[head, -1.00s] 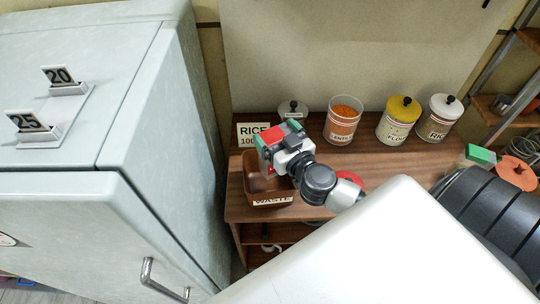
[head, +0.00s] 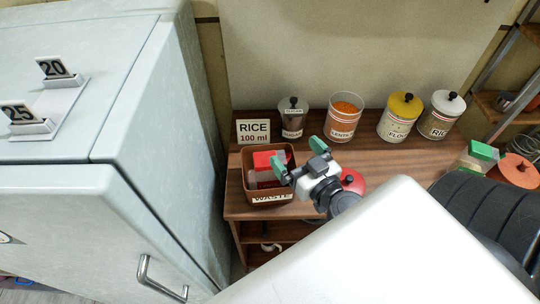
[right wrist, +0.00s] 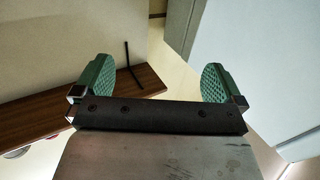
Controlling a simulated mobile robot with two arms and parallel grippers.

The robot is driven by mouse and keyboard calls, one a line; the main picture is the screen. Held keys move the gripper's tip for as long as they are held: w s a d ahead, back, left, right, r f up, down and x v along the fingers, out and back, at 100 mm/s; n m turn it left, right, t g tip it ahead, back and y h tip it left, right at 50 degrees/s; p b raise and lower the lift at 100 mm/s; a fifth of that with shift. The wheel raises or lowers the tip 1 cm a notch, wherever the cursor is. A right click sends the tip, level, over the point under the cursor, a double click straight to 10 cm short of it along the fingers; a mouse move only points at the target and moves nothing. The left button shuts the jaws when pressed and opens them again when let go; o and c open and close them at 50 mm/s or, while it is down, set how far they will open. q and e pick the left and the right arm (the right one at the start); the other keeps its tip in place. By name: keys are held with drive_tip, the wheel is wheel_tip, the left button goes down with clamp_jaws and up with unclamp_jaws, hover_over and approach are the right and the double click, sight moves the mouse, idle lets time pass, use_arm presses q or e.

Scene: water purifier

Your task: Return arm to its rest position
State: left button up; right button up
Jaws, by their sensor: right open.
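My right gripper (head: 298,160) is open and empty, with green pads, just right of and above the brown bin marked WASTE (head: 250,195). In the right wrist view its two green fingers (right wrist: 160,82) stand wide apart with nothing between them. A red and whitish object (head: 264,165) lies inside the bin, apart from the fingers as far as I can tell. My left gripper is not in view.
On the wooden counter (head: 390,150) stand a RICE 100 ml sign (head: 254,132), a sugar jar (head: 293,118), an open lentils jar (head: 343,118), a flour jar (head: 399,116) and a rice jar (head: 441,115). A red round item (head: 352,181) is partly hidden by my arm. A pale fridge-like cabinet (head: 130,120) stands left.

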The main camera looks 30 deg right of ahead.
drive_tip(key=shift+s, duration=1.15)
